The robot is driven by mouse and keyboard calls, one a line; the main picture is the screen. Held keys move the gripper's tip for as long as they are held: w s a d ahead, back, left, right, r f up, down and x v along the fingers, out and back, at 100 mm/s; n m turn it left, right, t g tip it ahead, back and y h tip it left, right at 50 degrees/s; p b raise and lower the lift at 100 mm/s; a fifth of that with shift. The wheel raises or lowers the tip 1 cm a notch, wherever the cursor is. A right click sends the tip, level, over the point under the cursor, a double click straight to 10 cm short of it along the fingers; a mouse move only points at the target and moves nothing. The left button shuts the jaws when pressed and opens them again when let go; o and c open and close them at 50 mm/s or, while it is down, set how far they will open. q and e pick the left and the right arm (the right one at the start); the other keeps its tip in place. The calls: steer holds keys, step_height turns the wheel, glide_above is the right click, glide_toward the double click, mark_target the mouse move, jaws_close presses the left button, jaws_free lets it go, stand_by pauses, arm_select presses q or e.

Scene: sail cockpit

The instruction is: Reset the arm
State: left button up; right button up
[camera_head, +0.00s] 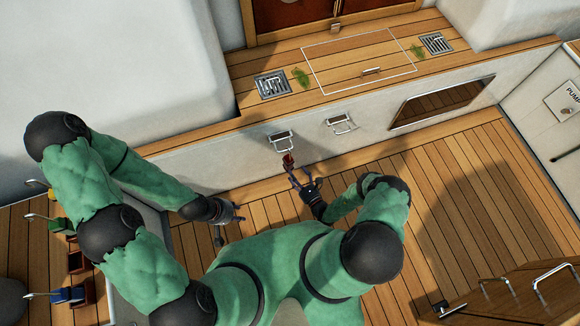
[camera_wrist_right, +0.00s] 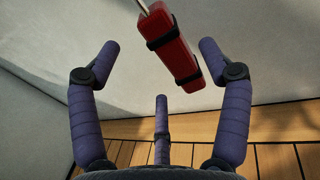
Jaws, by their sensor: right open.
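My right gripper (camera_head: 303,176) is open in front of the white cockpit side wall. A red handle-like object (camera_head: 289,160) with black bands hangs below a metal bracket (camera_head: 283,141) on that wall. In the right wrist view the red object (camera_wrist_right: 176,48) sits tilted beyond and between the spread purple fingers (camera_wrist_right: 160,75), with a visible gap to each side finger. A thin metal rod comes out of its top end. My left gripper (camera_head: 232,212) is low over the wooden floor at the left, away from the red object; its fingers are too small to judge.
A second metal bracket (camera_head: 341,124) on the wall is empty. A wooden bench (camera_head: 350,70) with two drain grates runs above the wall. Colored items (camera_head: 68,293) hang at the lower left. A wooden table part (camera_head: 530,295) stands at the lower right.

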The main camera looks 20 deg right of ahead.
steer(key=shift+v, duration=2.4)
steer(key=s+a+r+n+g+y+p, duration=0.1)
steer(key=s+a+r+n+g+y, duration=0.1)
steer(key=a+r+n+g+y, duration=0.25)
steer(key=s+a+r+n+g+y+p, duration=0.1)
steer(key=s+a+r+n+g+y, duration=0.1)
steer(key=a+n+g+y, duration=0.45)
steer(key=s+a+r+n+g+h+p, duration=0.2)
steer(key=s+a+r+n+g+h, duration=0.15)
steer(key=s+r+n+g, duration=0.4)
steer(key=s+d+r+n+g+h+p, duration=0.2)
steer(key=s+d+r+n+g+h, duration=0.15)
steer(key=d+r+n+h, duration=0.2)
steer(key=w+r+n+t+h+p, duration=0.1)
steer(key=w+r+n+t+h, duration=0.2)
steer(key=r, duration=0.6)
steer(key=w+n+t, duration=0.1)
steer(key=n+t, duration=0.1)
steer(key=n, duration=0.1)
steer(key=shift+r, duration=0.3)
steer(key=shift+d, duration=0.1)
